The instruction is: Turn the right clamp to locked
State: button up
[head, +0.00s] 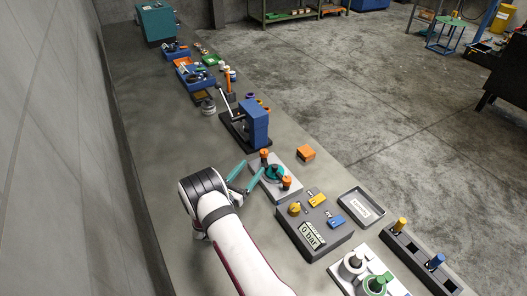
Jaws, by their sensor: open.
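A light grey plate (292,194) lies on the bench near the middle of the head view, with a teal round part (274,173) on it. Two orange-topped clamps stand at its edge: the right clamp (287,182) at the near right and the left clamp (264,154) at the far left. Their lock positions are too small to read. My gripper (250,167) has its two teal fingers spread apart, with nothing visible between them. It is at the left side of the plate, to the left of the right clamp. I cannot tell its height above the bench.
A dark grey box (332,238) with a 0 bar display, a yellow knob and small valves stands in front of the plate. An orange block (306,152) and a blue press (253,122) are beyond it. A labelled tray (374,194) lies right. The bench at left is clear.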

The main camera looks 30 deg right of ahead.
aim_at(262, 155)
jog(key=x, duration=0.9)
jog(key=shift+w+d, duration=0.15)
jog(key=shift+d, duration=0.15)
jog(key=shift+c, duration=0.4)
grip_shut()
